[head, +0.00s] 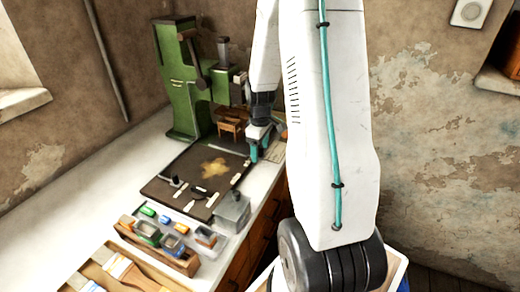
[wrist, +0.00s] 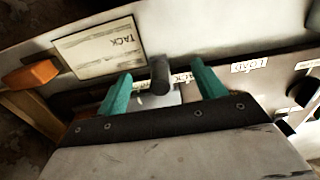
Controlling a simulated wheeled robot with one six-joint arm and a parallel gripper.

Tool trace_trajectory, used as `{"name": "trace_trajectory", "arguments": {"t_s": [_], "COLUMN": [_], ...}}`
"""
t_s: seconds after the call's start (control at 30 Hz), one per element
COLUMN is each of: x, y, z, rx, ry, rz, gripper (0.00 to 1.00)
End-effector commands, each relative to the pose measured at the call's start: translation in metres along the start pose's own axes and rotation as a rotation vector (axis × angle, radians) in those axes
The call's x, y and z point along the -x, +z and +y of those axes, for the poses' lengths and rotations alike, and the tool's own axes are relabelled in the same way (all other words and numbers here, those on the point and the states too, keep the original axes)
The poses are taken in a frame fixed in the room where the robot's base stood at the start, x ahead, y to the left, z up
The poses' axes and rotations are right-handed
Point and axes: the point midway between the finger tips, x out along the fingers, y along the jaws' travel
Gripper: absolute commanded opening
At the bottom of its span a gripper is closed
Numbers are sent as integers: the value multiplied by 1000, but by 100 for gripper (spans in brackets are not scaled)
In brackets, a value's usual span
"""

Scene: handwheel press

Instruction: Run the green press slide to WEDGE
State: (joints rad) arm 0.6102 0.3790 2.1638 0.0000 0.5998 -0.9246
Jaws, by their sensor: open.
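The green press (head: 178,85) stands at the back left of the bench in the head view, with a dark handwheel or lever (head: 195,62) on its upper front. My gripper (head: 259,136) is to the right of the press, with teal fingers pointing down. In the wrist view my gripper (wrist: 160,82) is open, and a dark round knob (wrist: 159,70) shows between its fingers with a gap on each side. A label LOAD (wrist: 249,65) is to the right. A label ending in ACK (wrist: 181,77) is partly hidden by the fingers. No WEDGE label is readable.
A card reading TACK (wrist: 98,46) and an orange block (wrist: 31,74) are at the left in the wrist view. A dark mat (head: 180,164) with small parts, a grey box (head: 233,208) and trays with brushes (head: 128,270) occupy the bench in front of the press.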

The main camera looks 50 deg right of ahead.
Motion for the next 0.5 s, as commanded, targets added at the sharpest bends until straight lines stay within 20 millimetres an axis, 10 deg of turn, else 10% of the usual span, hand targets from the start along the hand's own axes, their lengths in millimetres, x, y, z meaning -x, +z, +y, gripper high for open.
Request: {"name": "trace_trajectory", "arguments": {"t_s": [0.5], "x": [70], "y": [0], "z": [0], "rx": [0], "ry": [3], "rz": [2], "gripper": [69]}}
